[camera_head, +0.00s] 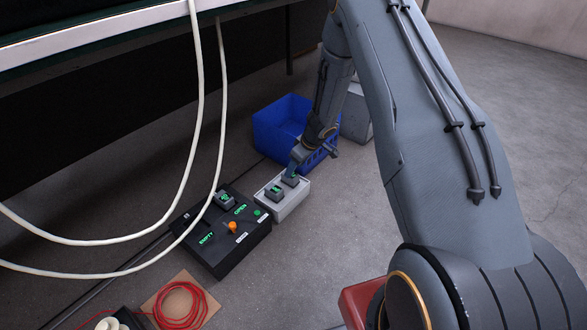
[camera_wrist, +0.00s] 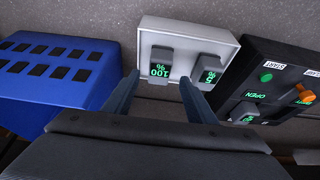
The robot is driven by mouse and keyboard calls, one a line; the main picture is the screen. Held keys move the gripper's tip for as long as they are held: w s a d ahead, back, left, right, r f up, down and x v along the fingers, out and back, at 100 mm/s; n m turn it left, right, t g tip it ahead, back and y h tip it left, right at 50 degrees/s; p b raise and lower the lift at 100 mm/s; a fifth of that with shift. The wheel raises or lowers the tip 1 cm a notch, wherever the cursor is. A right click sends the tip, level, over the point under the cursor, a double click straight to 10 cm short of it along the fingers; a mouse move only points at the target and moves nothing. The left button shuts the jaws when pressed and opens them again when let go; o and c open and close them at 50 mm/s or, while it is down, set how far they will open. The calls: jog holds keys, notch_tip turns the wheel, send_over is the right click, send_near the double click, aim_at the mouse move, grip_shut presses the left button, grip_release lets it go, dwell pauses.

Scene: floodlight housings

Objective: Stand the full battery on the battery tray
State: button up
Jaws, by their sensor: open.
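The battery tray (camera_head: 291,204) is a pale grey block on the floor, also in the wrist view (camera_wrist: 190,30). The full battery (camera_wrist: 159,56), a dark grey block reading 100 %, stands upright on it on the side towards the blue crate. In the head view the full battery (camera_head: 291,180) is partly hidden by my gripper. A second battery (camera_wrist: 209,66) reading 5 % stands beside it on the tray. My gripper (camera_wrist: 160,77) is open, pointing down at the tray, with one finger on each side of the full battery. I cannot tell whether the fingers touch it.
A black box (camera_head: 238,246) with an orange knob (camera_head: 232,226), green EMPTY and OPEN texts and another battery (camera_head: 224,199) stands beside the tray. The blue crate (camera_head: 280,126) is behind the tray. White cables (camera_head: 196,110) hang at left. A red coil (camera_head: 180,305) lies in front.

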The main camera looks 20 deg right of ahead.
jog(key=a+r+t+h+p, duration=0.1)
jog(key=a+r+p, duration=0.15)
jog(key=r, duration=0.75)
jog(key=a+r+t+p, duration=0.1)
jog(key=a+r, duration=0.2)
jog(key=r, duration=0.6)
jog(key=s+a+r+m+h, duration=0.1)
jog(key=s+a+r, duration=0.3)
jog(key=r, duration=0.3)
jog(key=s+a+r+h, duration=0.1)
jog(key=s+a+r, duration=0.4)
jog(key=r, duration=0.2)
jog(key=s+a+r+g, duration=0.2)
jog(key=s+a, duration=0.1)
jog(key=s, duration=0.9)
jog(key=s+a+r+g+y, duration=0.1)
jog(key=s+a+r, duration=0.2)
jog(key=s, duration=1)
jog(key=s+a+r+n+g+y, duration=0.1)
jog(key=s+a+r+g, duration=0.1)
jog(key=s, duration=1.1)
jog(key=shift+s+a+r+g, duration=0.2)
jog(key=shift+a+r+g, duration=0.15)
jog(key=shift+a, duration=0.3)
jog(key=shift+r+m+p, duration=0.3)
jog(key=shift+r+p, duration=0.4)
jog(key=shift+r, duration=0.05)
